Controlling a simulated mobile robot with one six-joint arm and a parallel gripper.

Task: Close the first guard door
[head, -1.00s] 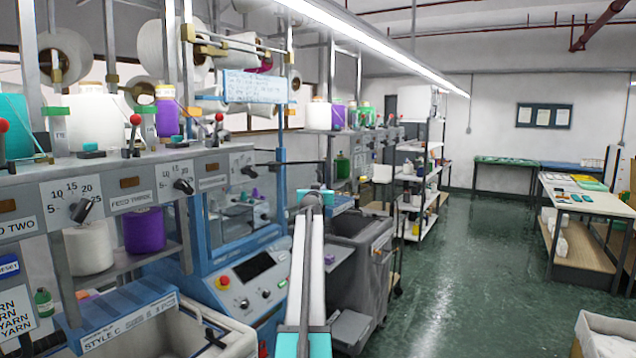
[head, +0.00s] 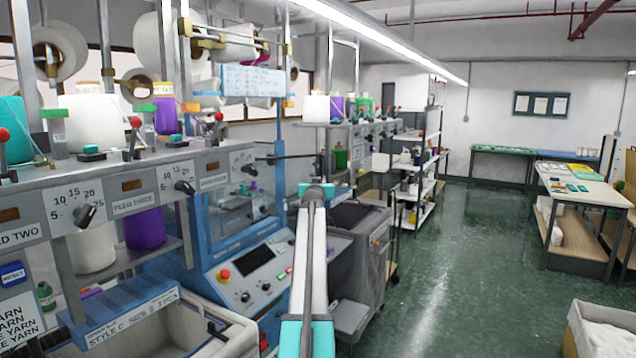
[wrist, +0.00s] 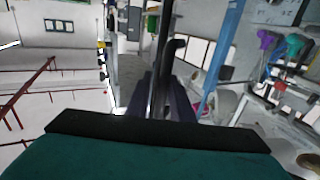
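The first guard door (head: 238,205) is a clear panel in a blue frame on the nearest knitting machine, left of centre in the head view. A thin dark bar (head: 292,157) juts right from the blue upright beside it. I cannot tell how far the door stands open. My gripper (head: 318,176) is at the far end of my arm, by the right end of this bar. In the wrist view, my gripper's dark fingers (wrist: 162,102) are close together, with a dark bar (wrist: 165,45) running up between or just beyond them. Whether they grip it is unclear.
The machine's control panel (head: 255,280) is below the door. A grey bin (head: 358,265) stands right of my arm. A white tub (head: 205,335) is at the lower left. A shelf rack (head: 420,180) stands farther back. Green floor (head: 470,270) is clear on the right.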

